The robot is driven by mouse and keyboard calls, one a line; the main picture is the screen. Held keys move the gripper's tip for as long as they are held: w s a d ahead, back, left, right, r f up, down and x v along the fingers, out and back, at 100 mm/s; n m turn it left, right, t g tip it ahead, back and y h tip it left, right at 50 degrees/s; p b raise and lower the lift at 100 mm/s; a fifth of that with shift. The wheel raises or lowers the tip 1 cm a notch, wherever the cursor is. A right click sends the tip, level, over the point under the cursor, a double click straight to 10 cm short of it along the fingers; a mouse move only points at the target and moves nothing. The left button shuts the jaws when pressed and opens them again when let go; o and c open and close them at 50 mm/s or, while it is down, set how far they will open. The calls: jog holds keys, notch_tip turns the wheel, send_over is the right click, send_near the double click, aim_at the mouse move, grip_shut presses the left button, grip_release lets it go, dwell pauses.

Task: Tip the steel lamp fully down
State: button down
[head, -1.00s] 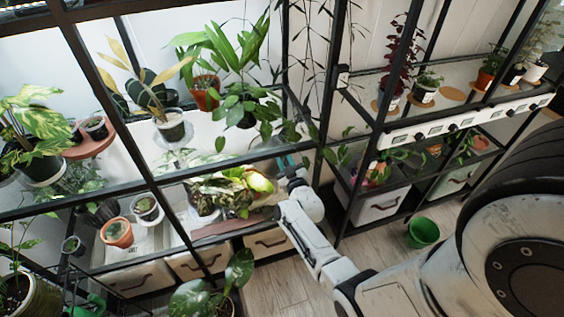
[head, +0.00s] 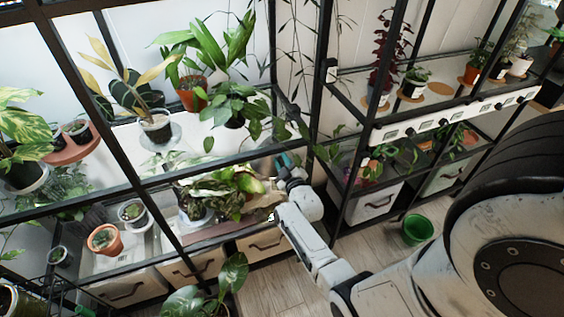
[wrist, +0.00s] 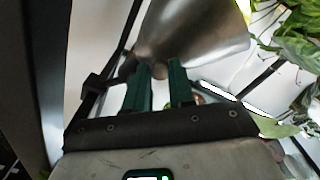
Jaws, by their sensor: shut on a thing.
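The steel lamp (wrist: 193,35) shows in the wrist view as a brushed metal shade, flaring toward the upper right. My gripper (wrist: 159,70) has its two green fingers at the lower, narrow end of this shade and is shut on the lamp there. The exact spot gripped is hidden between the fingers. In the head view my gripper (head: 285,162) reaches into the middle shelf bay, beside the leafy plants. I cannot clearly make out the lamp in the head view.
Leafy plants (head: 215,190) crowd the shelf left of my gripper. Black rack posts (head: 322,85) stand close by. Leaves (wrist: 295,40) hang at the right of the wrist view. A green pot (head: 417,229) stands on the floor, with bare floor around it.

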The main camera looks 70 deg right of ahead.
jog(key=c, duration=1.2)
grip_release()
jog(key=shift+s+f, duration=0.1)
jog(key=shift+c, duration=0.2)
jog(key=p+v, duration=0.3)
jog(key=v, duration=0.7)
jog(key=shift+s+a, duration=0.2)
jog(key=shift+a, duration=0.1)
